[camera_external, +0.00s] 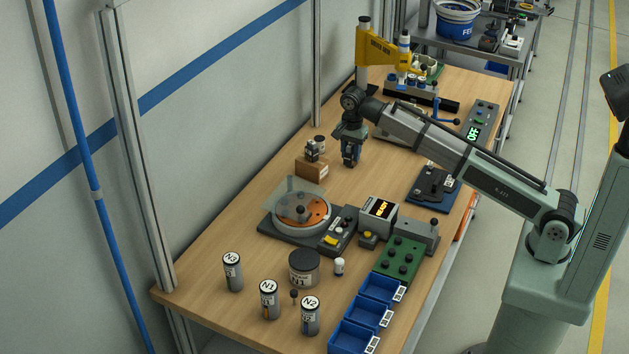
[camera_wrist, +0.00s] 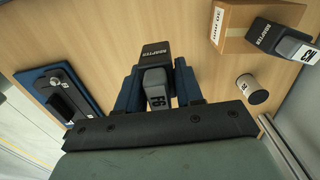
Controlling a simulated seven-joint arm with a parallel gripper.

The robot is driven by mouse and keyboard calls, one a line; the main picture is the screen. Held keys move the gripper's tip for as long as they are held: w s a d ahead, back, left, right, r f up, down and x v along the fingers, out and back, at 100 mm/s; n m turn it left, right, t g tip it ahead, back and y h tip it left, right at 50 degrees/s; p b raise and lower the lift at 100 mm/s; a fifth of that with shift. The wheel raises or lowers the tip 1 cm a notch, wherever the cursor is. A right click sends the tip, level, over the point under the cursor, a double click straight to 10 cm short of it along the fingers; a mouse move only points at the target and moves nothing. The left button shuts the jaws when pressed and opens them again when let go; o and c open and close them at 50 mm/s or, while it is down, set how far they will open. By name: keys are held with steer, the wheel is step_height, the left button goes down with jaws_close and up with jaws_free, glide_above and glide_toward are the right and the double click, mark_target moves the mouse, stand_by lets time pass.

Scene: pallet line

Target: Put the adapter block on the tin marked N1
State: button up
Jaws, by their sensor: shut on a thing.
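My gripper (camera_external: 351,159) is shut on a dark grey adapter block (camera_wrist: 156,77) lettered ADAPTER, held between the two blue fingers in the wrist view. It hangs above the bare table, beyond the turntable. A slim tin marked N1 (camera_external: 269,301) stands upright near the front left of the table, well away from my gripper.
A second adapter block (camera_wrist: 281,39) sits on a cardboard box (camera_external: 312,169), near a small can (camera_wrist: 252,88). The turntable (camera_external: 301,212) with a raised clear cover lies between my gripper and the tins. Blue bins (camera_external: 368,312) line the right front edge. A small white-topped bottle (camera_external: 339,267) stands beside the wide tin.

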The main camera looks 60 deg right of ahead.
steer(key=s+a+r+n, duration=0.1)
steer(key=a+n, duration=0.1)
steer(key=a, duration=1)
steer(key=s+a+r+n, duration=0.1)
steer(key=a+r+n, duration=0.1)
steer(key=a, duration=1.1)
step_height(320, 180, up, 6)
steer(key=f+m, duration=0.1)
steer(key=m, duration=0.3)
glide_above(306, 255)
steer(key=shift+f, duration=4.7)
steer(key=o, duration=1.1)
steer(key=shift+f, duration=0.1)
